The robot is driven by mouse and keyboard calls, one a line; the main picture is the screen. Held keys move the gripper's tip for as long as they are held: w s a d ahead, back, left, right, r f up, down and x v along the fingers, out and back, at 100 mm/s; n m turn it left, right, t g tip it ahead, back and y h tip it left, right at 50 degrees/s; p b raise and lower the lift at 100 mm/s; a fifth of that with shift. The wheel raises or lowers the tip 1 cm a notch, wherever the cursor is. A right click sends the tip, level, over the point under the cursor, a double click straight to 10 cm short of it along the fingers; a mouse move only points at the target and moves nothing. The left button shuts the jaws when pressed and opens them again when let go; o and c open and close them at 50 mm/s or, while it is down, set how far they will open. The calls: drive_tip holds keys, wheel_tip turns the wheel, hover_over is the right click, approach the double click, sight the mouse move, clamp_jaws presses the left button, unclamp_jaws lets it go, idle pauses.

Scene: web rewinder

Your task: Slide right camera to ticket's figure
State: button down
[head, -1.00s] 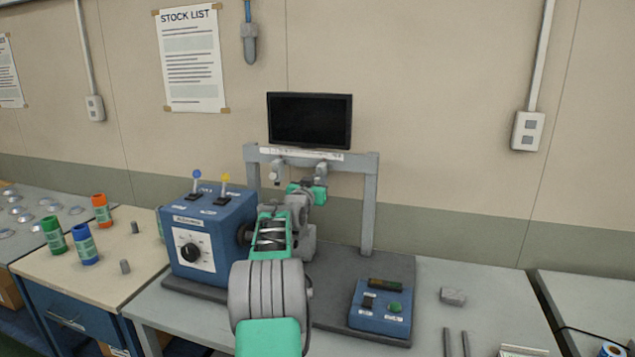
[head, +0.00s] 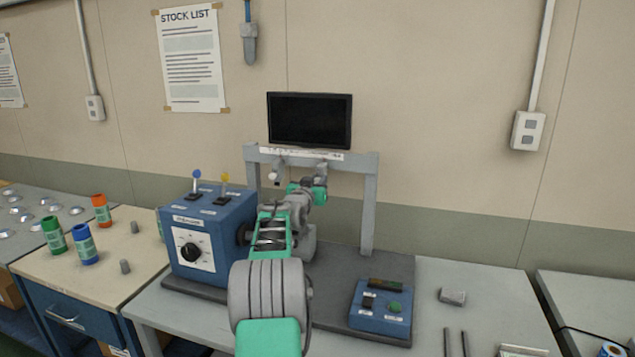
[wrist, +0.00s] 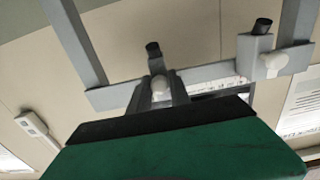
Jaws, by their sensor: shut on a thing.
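The right camera (head: 321,172) hangs on the scaled crossbar (head: 300,154) of the grey frame, partly hidden behind my gripper (head: 318,189). In the wrist view the picture is turned over, and this camera (wrist: 153,52) shows as a dark-tipped grey body with a pale knob. My gripper (wrist: 160,88) is shut on it, fingers at the knob. The left camera (head: 273,176) hangs apart, nearer the left post; it also shows in the wrist view (wrist: 256,45). The bar's white scale has marks too small to read. I cannot make out a ticket's figure.
A dark monitor (head: 310,120) stands above the bar. The blue dial box (head: 205,240) is left of my arm, and a blue button box (head: 381,308) is at the lower right. The frame's right post (head: 369,205) bounds the bar.

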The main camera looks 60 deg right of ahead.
drive_tip(key=shift+w, duration=0.1)
idle(0.3)
drive_tip(key=w, duration=0.3)
drive_tip(key=shift+w+a+b, duration=0.15)
drive_tip(key=shift+a+b, duration=0.1)
drive_tip(key=shift+b, duration=0.15)
drive_tip(key=c, duration=1.3)
unclamp_jaws()
drive_tip(key=a, duration=0.2)
drive_tip(key=s+a+b, duration=0.1)
drive_tip(key=a, duration=0.2)
drive_tip(key=a+b, duration=0.1)
drive_tip(key=a, duration=0.1)
drive_tip(key=shift+s+a, duration=0.15)
drive_tip(key=shift+a, duration=0.25)
